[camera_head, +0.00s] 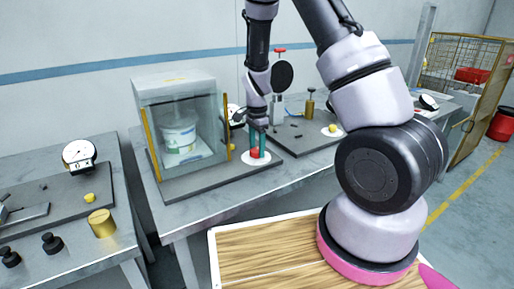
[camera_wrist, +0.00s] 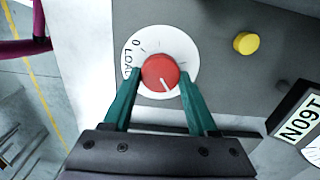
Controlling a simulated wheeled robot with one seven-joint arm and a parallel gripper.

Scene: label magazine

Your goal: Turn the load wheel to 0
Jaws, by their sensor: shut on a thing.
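The load wheel (camera_wrist: 158,70) is a red round knob on a white dial (camera_wrist: 183,40) marked "0" and "LOAD". Its white pointer line faces down and slightly right in the wrist view, toward my gripper's body. The "0" (camera_wrist: 136,43) is at the dial's upper left, so the line points away from it. My gripper (camera_wrist: 160,80) has its two green fingers on either side of the wheel, shut on it. In the head view, my gripper (camera_head: 259,146) reaches down to the red wheel (camera_head: 254,154) beside the glass case; the fingers partly hide it.
A yellow button (camera_wrist: 246,43) is to the dial's right in the wrist view. The glass case (camera_head: 174,92) with a white tub (camera_head: 179,138) inside stands left of my gripper. A left bench carries a gauge (camera_head: 79,153) and a brass cylinder (camera_head: 101,223).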

